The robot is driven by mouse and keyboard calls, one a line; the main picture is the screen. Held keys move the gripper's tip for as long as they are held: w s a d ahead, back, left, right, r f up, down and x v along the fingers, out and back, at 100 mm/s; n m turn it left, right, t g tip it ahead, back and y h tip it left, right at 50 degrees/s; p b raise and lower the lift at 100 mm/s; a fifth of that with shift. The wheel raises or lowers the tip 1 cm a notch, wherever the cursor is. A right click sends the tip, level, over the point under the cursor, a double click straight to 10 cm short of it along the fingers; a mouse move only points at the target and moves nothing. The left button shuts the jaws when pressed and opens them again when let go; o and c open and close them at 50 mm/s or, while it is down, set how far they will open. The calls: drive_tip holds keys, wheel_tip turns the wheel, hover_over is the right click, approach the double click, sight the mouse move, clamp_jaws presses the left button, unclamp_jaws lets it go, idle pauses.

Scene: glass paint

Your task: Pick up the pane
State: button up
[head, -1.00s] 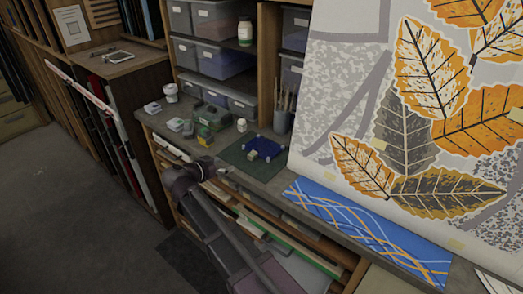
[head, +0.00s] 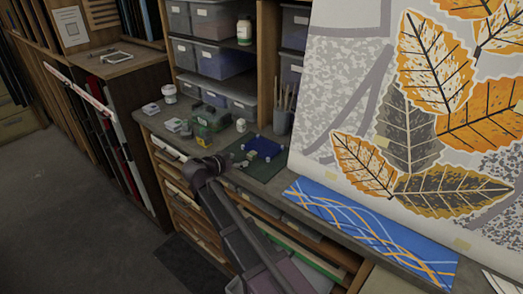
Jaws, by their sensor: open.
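A small blue pane (head: 264,146) lies on a dark green mat (head: 276,168) on the worktop, with small pale blocks around it. A larger flat blue panel with orange and white wavy lines (head: 370,229) lies along the worktop's front edge to the right. I cannot tell for certain which is the task's pane. My gripper (head: 227,163) is open, at the left front edge of the mat and apart from the small pane in the picture. It is small and dark here, and its fingertips are hard to make out.
Several small jars and boxes (head: 178,126), a green box (head: 209,120) and a brush pot (head: 283,120) stand behind and left of the mat. Grey bins (head: 222,60) fill the shelf above. A leaf-patterned sheet (head: 345,100) leans on the right. Racks of sheets lie below the worktop.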

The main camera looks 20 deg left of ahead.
sight(249, 157)
drive_tip(key=shift+w, duration=0.1)
drive_tip(key=shift+b+x, duration=0.95)
drive_tip(key=shift+x, duration=1.55)
clamp_jaws()
